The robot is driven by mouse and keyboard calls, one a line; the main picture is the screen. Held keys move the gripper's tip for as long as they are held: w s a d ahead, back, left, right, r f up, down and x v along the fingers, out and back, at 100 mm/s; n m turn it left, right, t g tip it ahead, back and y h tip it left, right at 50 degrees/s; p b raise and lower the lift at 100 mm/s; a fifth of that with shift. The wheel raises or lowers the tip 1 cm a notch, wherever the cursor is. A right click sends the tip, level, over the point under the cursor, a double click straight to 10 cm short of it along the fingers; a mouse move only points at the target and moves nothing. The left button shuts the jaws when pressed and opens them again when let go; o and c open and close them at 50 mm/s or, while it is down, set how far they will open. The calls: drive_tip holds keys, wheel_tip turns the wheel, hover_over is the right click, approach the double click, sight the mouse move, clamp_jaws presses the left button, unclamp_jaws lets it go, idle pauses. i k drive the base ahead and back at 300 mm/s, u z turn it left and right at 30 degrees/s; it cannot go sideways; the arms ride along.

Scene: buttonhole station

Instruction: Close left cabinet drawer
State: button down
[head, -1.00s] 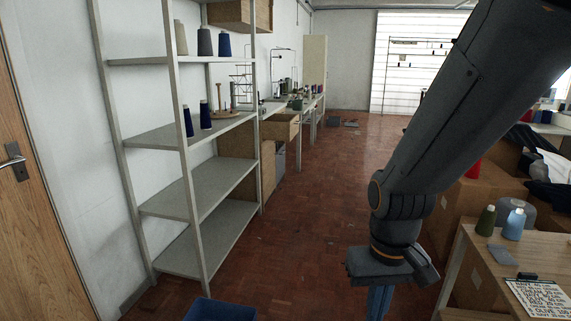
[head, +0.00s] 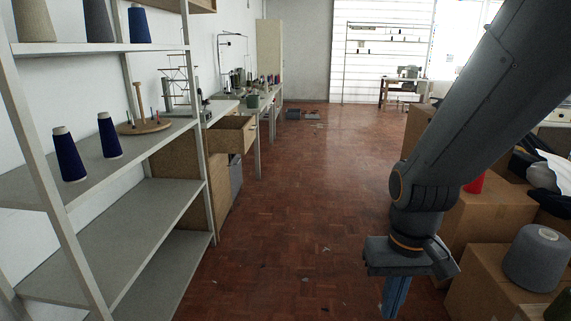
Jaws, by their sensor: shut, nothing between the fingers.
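The left cabinet drawer (head: 230,134) is a light wooden drawer that stands pulled out into the aisle, under the long worktable at the left, beyond the shelf rack. The wooden cabinet (head: 212,188) below it is partly hidden by the rack. My gripper (head: 394,300) hangs low at the right of the head view, pointing down, shut and empty. It is well apart from the drawer, nearer to me and to the right. Its fingertips lie near the bottom edge of the picture.
A grey metal shelf rack (head: 120,222) with thread cones stands close on the left. Cardboard boxes (head: 487,222) and a grey cone (head: 538,258) crowd the right. Small dark things (head: 303,114) lie on the floor far ahead.

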sight(230, 134)
drive_tip(key=z, duration=0.1)
drive_tip(key=i, duration=1.75)
drive_tip(key=u, duration=0.3)
drive_tip(key=i, duration=2.15)
drive_tip(key=u, duration=0.35)
